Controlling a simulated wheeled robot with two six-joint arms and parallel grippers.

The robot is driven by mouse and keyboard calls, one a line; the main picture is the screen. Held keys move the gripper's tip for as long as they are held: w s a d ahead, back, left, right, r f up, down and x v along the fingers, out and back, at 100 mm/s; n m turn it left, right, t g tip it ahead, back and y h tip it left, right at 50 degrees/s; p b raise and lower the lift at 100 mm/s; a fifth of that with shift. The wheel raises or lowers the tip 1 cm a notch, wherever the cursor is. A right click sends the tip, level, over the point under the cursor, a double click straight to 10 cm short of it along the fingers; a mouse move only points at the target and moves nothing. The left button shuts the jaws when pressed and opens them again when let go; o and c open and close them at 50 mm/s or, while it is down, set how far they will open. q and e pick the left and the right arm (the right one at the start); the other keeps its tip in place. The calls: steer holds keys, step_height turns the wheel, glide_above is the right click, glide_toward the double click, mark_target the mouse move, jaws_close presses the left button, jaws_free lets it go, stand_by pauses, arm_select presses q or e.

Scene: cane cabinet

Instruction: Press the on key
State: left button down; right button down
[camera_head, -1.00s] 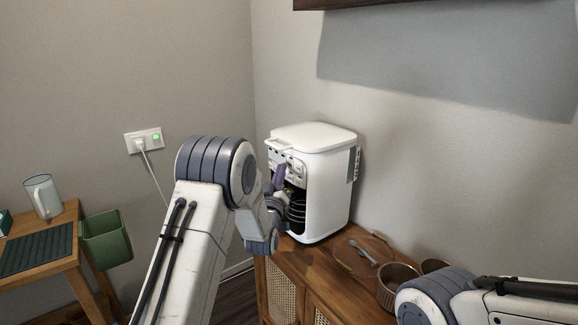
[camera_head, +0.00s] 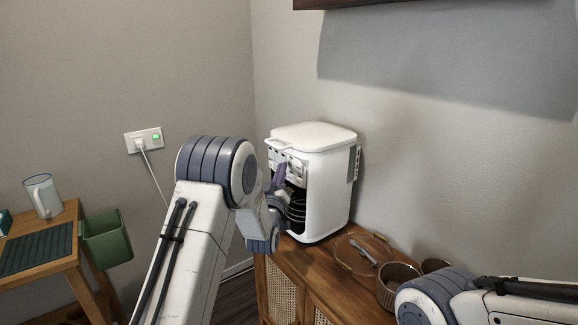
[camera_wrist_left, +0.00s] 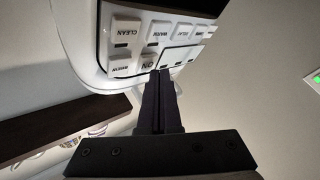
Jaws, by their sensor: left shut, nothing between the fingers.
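The white coffee machine (camera_head: 326,178) stands on the wooden cabinet, its key panel facing left toward my left arm. In the left wrist view the panel shows several white keys. The ON key (camera_wrist_left: 148,64) is in the lower row, beside the BREW key (camera_wrist_left: 120,68) and below the WARM key (camera_wrist_left: 158,32). My left gripper (camera_wrist_left: 160,76) is shut and empty. Its fingertips are at the lower edge of the ON key and cover part of it; I cannot tell whether they touch. In the head view the left gripper (camera_head: 279,176) is at the machine's front. The right gripper is out of view.
The wooden cabinet (camera_head: 318,272) carries a round tray (camera_head: 350,262) and brown bowls (camera_head: 392,287) right of the machine. My right arm is near them. A wooden table (camera_head: 68,218) with a green bin (camera_head: 106,240) stands at the left. A wall socket (camera_head: 145,140) has a plugged cord.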

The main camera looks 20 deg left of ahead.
arm_select(q)
steer(key=shift+w+d, duration=0.15)
steer(key=shift+w, duration=0.1)
steer(key=shift+w+d, duration=0.1)
stand_by(0.5)
steer(key=shift+b, duration=0.35)
steer(key=shift+s+a, duration=0.25)
steer(key=shift+s, duration=0.1)
steer(key=shift+s+a+b, duration=0.1)
steer(key=shift+s+b, duration=0.05)
steer(key=shift+b, duration=0.15)
steer(key=s+a+b, duration=0.1)
steer(key=s+a, duration=0.1)
steer(key=s+a+b, duration=0.1)
steer(key=s, duration=0.1)
steer(key=shift+s+a, duration=0.35)
